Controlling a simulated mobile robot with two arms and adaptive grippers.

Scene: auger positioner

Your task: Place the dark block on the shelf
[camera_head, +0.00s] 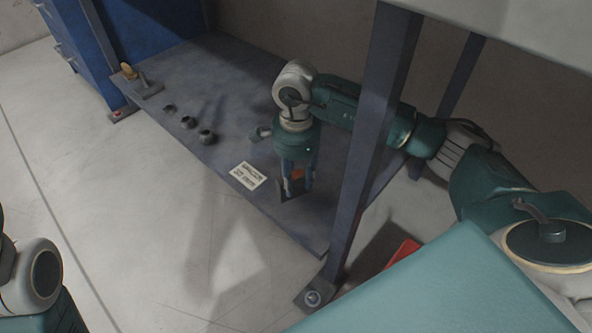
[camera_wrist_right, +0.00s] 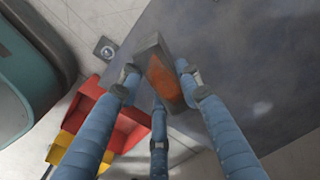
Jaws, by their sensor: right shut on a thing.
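The dark block (camera_wrist_right: 163,78), grey with an orange patch on one face, sits between the blue fingers of my right gripper (camera_wrist_right: 160,82) in the right wrist view. In the head view the right gripper (camera_head: 297,183) points down over the near right part of the shelf (camera_head: 230,100), a low dark grey board, and is shut on the block (camera_head: 288,191). The fingers partly hide the block. Whether its underside touches the shelf is hard to tell. My left gripper is out of view; only part of the left arm shows at lower left.
A white label (camera_head: 248,176) lies at the shelf's front edge. Several small dark round parts (camera_head: 187,122) stand farther left. A blue-grey post (camera_head: 372,140) rises close to my right arm.

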